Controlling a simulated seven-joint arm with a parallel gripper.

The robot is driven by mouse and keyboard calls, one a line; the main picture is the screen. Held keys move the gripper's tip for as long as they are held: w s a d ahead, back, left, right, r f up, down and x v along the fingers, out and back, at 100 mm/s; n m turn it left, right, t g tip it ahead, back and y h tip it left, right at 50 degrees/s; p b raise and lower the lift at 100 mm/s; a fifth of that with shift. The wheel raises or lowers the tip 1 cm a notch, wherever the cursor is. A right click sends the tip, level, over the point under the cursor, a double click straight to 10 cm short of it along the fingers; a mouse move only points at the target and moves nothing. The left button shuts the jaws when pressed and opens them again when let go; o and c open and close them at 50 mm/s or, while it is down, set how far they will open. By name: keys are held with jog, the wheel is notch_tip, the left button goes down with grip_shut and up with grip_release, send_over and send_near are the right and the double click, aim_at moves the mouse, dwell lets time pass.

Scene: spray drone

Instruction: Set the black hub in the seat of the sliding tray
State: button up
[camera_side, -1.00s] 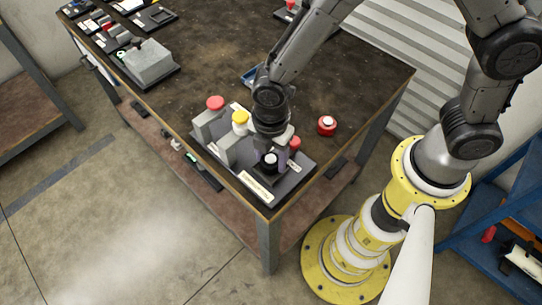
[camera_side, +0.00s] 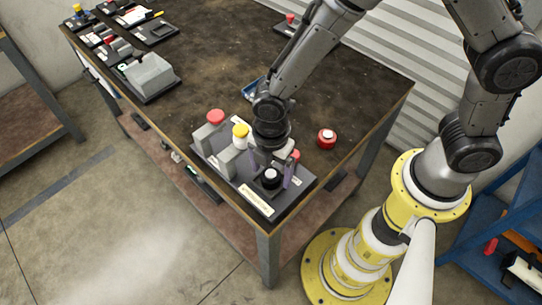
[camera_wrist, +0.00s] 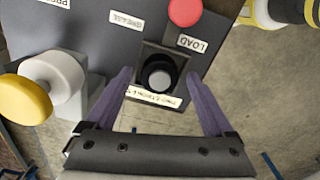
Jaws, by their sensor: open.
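The black hub (camera_wrist: 160,78) is a short round piece with a pale top. It stands in the dark square seat (camera_wrist: 147,53) of the tray, at the front of the dark work plate; I cannot tell whether it is fully down. It also shows in the side view (camera_side: 271,178). My gripper (camera_wrist: 160,84) is open, pointing down, with its two purple fingers on either side of the hub. In the wrist view there is a gap between each finger and the hub. In the side view my gripper (camera_side: 273,182) is low over the plate.
A red knob (camera_wrist: 185,12) is just behind the seat, by the LOAD label. A yellow-capped part (camera_wrist: 25,98) on a grey block stands at the left. The table middle is mostly clear.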

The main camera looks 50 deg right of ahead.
aim_at(271, 175)
notch_tip(271, 175, up, 11)
jog(key=s+d+r+m+t, duration=0.2)
jog(key=d+r+m, duration=0.65)
jog(key=d, duration=0.25)
jog(key=s+d+r+m+t, duration=0.3)
jog(key=s+d+m, duration=0.6)
jog(key=m, duration=0.3)
jog(key=shift+s+d+r+t, duration=0.3)
jog(key=shift+d+r, duration=0.15)
jog(key=shift+r, duration=0.4)
